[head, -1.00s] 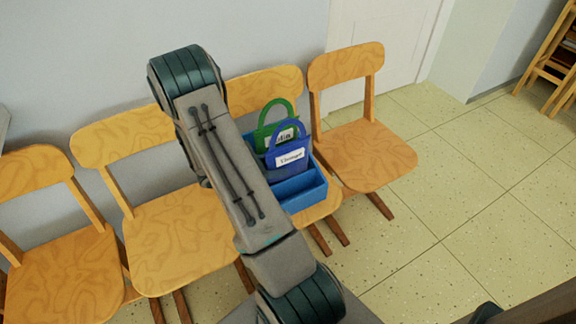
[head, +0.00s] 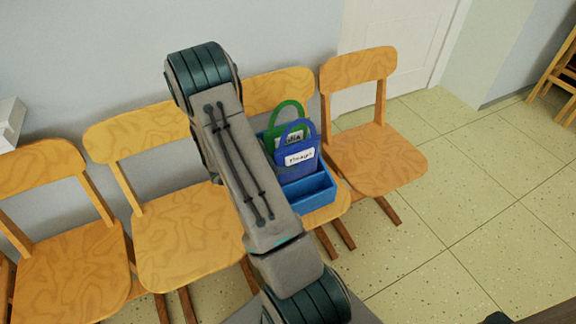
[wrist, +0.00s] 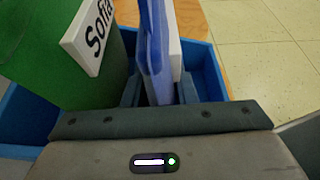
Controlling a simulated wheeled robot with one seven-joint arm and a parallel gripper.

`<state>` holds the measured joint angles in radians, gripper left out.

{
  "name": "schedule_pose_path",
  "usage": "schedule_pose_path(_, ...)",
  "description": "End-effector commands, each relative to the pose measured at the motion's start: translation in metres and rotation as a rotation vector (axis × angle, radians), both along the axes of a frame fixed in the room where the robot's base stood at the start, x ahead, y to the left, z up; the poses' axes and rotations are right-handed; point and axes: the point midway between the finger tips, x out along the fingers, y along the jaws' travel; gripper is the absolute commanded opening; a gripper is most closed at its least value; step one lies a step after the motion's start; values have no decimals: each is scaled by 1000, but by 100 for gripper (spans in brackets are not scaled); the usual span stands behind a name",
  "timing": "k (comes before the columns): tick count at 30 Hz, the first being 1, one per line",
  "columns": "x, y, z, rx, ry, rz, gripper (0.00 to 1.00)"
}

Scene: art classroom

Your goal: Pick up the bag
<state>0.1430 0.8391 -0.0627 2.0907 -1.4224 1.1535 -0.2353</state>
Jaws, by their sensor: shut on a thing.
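A blue bag (head: 297,155) with a loop handle and a white name label stands upright, tilted slightly, in a blue open box (head: 308,192) on a chair seat. A green bag (head: 286,130) with a handle and a white label is just behind it; in the wrist view (wrist: 60,60) its label reads "Sofia". My gripper (wrist: 159,92) is shut on the blue bag (wrist: 152,40), which shows edge-on between the two fingers. In the head view my arm hides the gripper and the box's left side. Whether the bag touches the box floor is hidden.
The box is on a wooden chair (head: 285,90) partly behind my arm. Other wooden chairs stand on both sides, one on the right (head: 370,160) and one on the left (head: 180,235). A wall is behind them. Tiled floor (head: 470,190) is open to the right.

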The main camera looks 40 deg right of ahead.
Motion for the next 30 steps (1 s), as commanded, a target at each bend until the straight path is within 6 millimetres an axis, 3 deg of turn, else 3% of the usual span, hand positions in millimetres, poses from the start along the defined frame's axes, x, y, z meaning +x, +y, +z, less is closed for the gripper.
schedule_pose_path(8,1,0,46,-2,-6,-1,0)
schedule_pose_path(21,0,0,140,-1,-5,-2,0)
schedule_pose_path(30,0,0,170,1,-2,-1,0)
